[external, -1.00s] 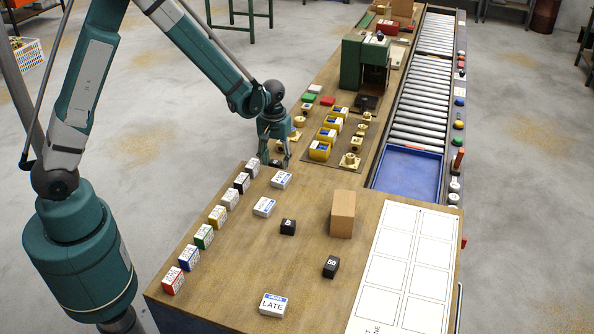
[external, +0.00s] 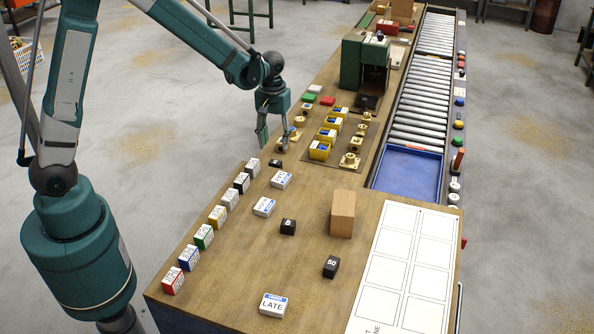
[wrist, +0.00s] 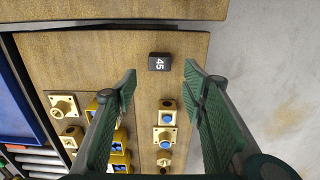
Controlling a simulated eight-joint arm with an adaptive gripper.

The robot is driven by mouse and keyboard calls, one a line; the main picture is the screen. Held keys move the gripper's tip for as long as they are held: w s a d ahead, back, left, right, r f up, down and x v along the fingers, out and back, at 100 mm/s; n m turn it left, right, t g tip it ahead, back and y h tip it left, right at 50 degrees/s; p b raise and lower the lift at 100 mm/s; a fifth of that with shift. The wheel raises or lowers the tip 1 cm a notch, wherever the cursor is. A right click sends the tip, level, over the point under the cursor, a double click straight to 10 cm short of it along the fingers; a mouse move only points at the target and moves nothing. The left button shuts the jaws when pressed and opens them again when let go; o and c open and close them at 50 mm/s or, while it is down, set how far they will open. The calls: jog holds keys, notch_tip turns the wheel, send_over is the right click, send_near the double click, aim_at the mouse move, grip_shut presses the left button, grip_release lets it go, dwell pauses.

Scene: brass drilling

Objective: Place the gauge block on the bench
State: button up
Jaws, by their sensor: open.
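Two similar black blocks sit on the bench: one marked 50 (external: 331,266) and one with a number too small to read (external: 288,227).
Upright white-faced boxes (external: 203,237) line the left edge. White-and-blue boxes (external: 273,305), a brown carton (external: 342,214) and a white printed sheet (external: 400,270) are on the bench. Yellow bins (external: 320,150) and brass parts (external: 350,160) lie beyond. Bare wood surrounds the black blocks.

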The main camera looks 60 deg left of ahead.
jog(key=shift+r, duration=1.05)
jog(key=s+d+r+m+t, duration=0.2)
jog(key=s+d+r, duration=0.1)
jog(key=s+r, duration=0.55)
jog(key=s+d+r+m+t, duration=0.2)
jog(key=s+d+r+m, duration=0.1)
jog(key=s+r, duration=0.5)
jog(key=s+d+r+m+t, duration=0.1)
jog(key=s+d+m, duration=0.1)
jog(key=s, duration=0.5)
jog(key=s+d+r+m+t, duration=0.2)
jog(key=s, duration=0.5)
jog(key=shift+s+d+r, duration=0.15)
jog(key=shift+r, duration=0.15)
